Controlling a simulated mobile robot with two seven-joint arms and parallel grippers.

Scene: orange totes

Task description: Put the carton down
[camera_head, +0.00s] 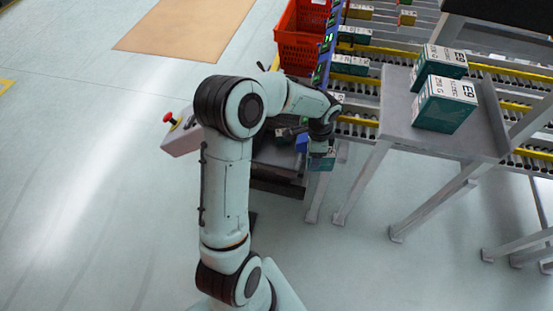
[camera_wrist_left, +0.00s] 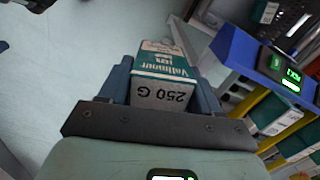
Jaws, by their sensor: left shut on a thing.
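My left gripper (camera_head: 305,146) is shut on a white and teal carton (camera_head: 322,161), mostly hidden behind the wrist in the head view. In the left wrist view the blue fingers of the gripper (camera_wrist_left: 162,78) press on both sides of the carton (camera_wrist_left: 163,72), whose near face reads "250 G". The carton is held beside the conveyor's edge, with pale floor showing around it in the left wrist view. Whether anything touches it from below cannot be told. My right gripper is not in view.
A grey table (camera_head: 397,118) at the right bears two larger teal and white cartons (camera_head: 445,103). Roller shelves with several small cartons (camera_head: 350,64) run behind a blue rail with green displays (camera_wrist_left: 292,76). An orange-red tote (camera_head: 300,48) stands at the back. Open floor lies left.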

